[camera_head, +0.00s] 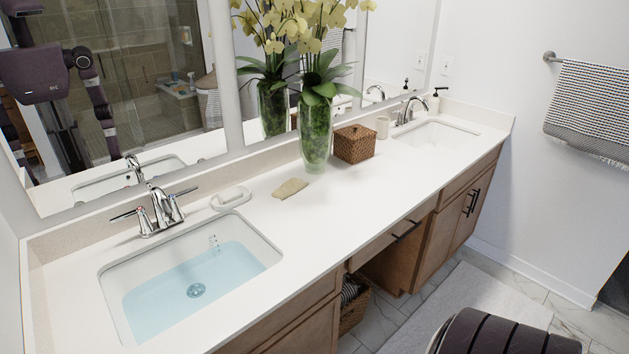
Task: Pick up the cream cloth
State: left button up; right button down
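The cream cloth (290,188) lies folded and flat on the white counter (345,208). It is between the soap dish and the glass vase, to the right of the near sink. Nothing touches or covers it. Neither of my grippers shows in the head view as part of the real scene.
The near sink (150,300) holds blue water; its chrome faucet (160,208) is behind. A white soap dish (231,198), a vase of flowers (316,135) and a wicker box (354,144) stand near the mirror. Counter in front of the cloth is clear.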

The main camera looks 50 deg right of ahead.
aim_at(292, 186)
jog(key=z, duration=1.4)
jog(key=l+u, duration=0.35)
jog(key=l, duration=1.3)
jog(key=i, duration=0.1)
